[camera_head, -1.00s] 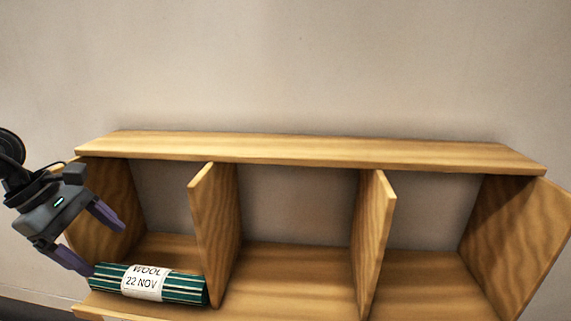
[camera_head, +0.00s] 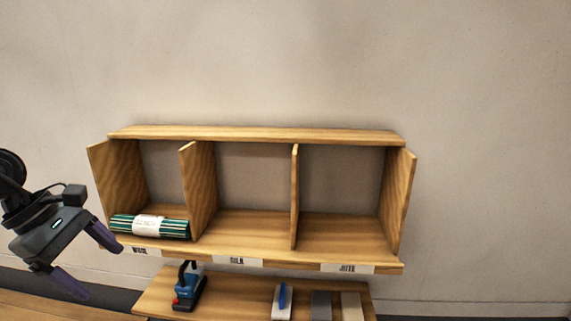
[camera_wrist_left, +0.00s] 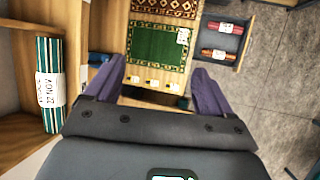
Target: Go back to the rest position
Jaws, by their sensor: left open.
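My left gripper (camera_head: 82,262) is at the left edge of the head view, open and empty, in front of and below the left end of the wooden shelf (camera_head: 255,135). A rolled green striped rug (camera_head: 175,228) with a white label lies in the leftmost compartment, above the left shelf label. The rolled rug also shows at the left in the left wrist view (camera_wrist_left: 42,85), apart from the gripper. The purple fingers of the left gripper (camera_wrist_left: 155,95) are spread with nothing between them. My right gripper is not in view.
The middle and right compartments are empty. A lower shelf (camera_head: 235,290) holds a blue tool (camera_head: 187,287), a blue-handled brush (camera_head: 283,300) and two blocks. The left wrist view shows a green rug (camera_wrist_left: 157,45) on a table and a tray with rolled rugs (camera_wrist_left: 222,38).

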